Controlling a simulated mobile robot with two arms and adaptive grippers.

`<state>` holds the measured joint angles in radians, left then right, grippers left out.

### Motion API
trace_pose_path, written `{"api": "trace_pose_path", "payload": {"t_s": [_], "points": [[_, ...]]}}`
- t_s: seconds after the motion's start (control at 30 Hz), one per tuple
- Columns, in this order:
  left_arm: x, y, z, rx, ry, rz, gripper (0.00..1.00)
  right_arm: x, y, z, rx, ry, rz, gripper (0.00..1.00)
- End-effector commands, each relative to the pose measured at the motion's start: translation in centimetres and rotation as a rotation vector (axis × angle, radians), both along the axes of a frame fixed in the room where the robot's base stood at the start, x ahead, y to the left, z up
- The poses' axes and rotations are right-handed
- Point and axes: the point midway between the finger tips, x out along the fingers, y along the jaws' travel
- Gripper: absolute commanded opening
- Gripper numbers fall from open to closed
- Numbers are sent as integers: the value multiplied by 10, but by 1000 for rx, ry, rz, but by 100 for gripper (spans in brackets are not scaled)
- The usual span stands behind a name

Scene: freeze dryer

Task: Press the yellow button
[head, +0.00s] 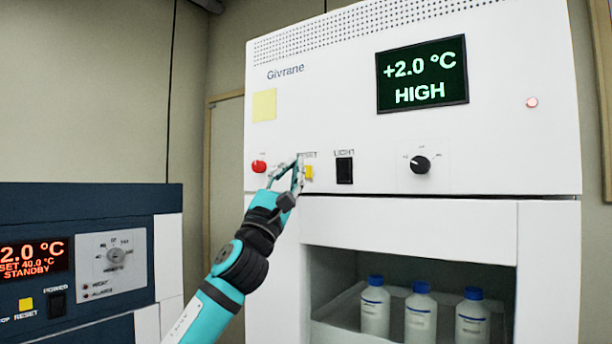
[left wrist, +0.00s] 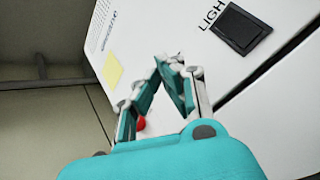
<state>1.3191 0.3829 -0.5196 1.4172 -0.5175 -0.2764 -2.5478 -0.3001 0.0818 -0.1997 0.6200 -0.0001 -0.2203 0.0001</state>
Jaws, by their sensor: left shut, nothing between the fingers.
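In the left wrist view the shut fingertips (left wrist: 170,62) are in front of the white panel, and the yellow button does not show there. My right gripper is not in view.
A red button (head: 259,166) is left of my gripper; a black light switch (head: 344,170) and a knob (head: 420,164) are to the right. A yellow note (head: 264,105) is above. A blue machine at left has another yellow reset button (head: 25,304). Bottles (head: 420,315) stand below.

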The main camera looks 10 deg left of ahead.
Motion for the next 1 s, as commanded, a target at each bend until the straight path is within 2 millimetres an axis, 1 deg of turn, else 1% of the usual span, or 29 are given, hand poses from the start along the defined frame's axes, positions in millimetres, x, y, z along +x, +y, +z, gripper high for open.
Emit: {"api": "trace_pose_path", "payload": {"t_s": [0.13,0.3,1.0], "points": [[11,-4,1,-1,0,0,0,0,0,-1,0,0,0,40],[17,-6,0,1,0,-1,0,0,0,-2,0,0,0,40],[17,-6,0,1,0,-1,0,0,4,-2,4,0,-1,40]]}}
